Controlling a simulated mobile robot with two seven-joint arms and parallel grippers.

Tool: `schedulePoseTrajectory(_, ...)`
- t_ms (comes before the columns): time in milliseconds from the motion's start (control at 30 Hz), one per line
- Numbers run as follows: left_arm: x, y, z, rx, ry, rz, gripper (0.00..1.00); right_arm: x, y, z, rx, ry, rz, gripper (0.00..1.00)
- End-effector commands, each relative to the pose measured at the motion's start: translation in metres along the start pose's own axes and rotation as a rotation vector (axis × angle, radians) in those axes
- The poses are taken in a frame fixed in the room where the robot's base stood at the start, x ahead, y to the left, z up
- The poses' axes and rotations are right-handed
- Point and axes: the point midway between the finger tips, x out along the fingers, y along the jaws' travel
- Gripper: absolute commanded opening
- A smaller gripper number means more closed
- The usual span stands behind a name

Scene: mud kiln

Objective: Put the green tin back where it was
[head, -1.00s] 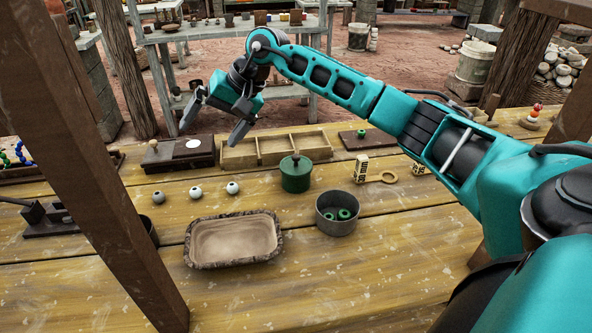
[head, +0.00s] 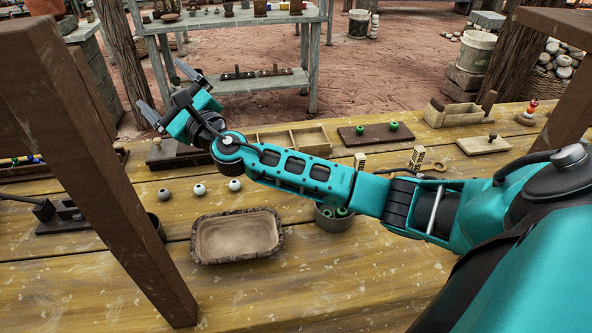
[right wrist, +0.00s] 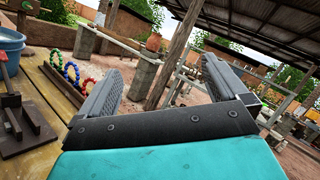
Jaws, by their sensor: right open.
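The green tin is not visible in the head view now; my right arm (head: 300,170) lies across the part of the table where it stood a second ago. My right gripper (head: 168,92) is open and empty, above the far left part of the table and pointing away to the upper left. In the right wrist view the two fingers of my right gripper (right wrist: 162,85) stand wide apart with nothing between them. My left gripper is not in view.
A stone-rimmed basin (head: 238,258) and a grey pot (head: 333,224) holding green rings stand at the front. Several pale balls (head: 199,190) lie behind the basin. A wooden divided tray (head: 308,140) is behind my arm. A dark post (head: 92,150) blocks the left.

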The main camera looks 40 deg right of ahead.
Motion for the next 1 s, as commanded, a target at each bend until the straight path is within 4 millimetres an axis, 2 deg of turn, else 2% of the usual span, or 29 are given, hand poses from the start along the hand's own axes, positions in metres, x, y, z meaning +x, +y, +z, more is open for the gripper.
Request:
schedulePoseTrajectory(167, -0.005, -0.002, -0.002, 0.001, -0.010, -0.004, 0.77, -0.029, -0.017, -0.035, 0.223, 0.197, -0.241, 1.00)
schedulePoseTrajectory(267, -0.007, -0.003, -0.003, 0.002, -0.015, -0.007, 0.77, -0.053, -0.023, -0.058, 0.328, 0.317, -0.378, 1.00)
schedulePoseTrajectory(367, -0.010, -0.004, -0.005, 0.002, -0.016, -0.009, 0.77, -0.084, -0.025, -0.081, 0.417, 0.447, -0.517, 1.00)
schedulePoseTrajectory(500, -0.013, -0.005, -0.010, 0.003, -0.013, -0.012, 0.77, -0.136, -0.022, -0.108, 0.514, 0.636, -0.714, 1.00)
schedulePoseTrajectory(700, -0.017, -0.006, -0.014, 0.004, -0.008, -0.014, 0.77, -0.206, -0.012, -0.128, 0.574, 0.858, -0.943, 1.00)
schedulePoseTrajectory(833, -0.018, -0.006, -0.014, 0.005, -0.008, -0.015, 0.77, -0.231, -0.007, -0.132, 0.580, 0.935, -1.022, 1.00)
schedulePoseTrajectory(1000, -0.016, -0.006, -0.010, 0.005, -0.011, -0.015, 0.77, -0.239, -0.011, -0.144, 0.577, 0.961, -1.054, 1.00)
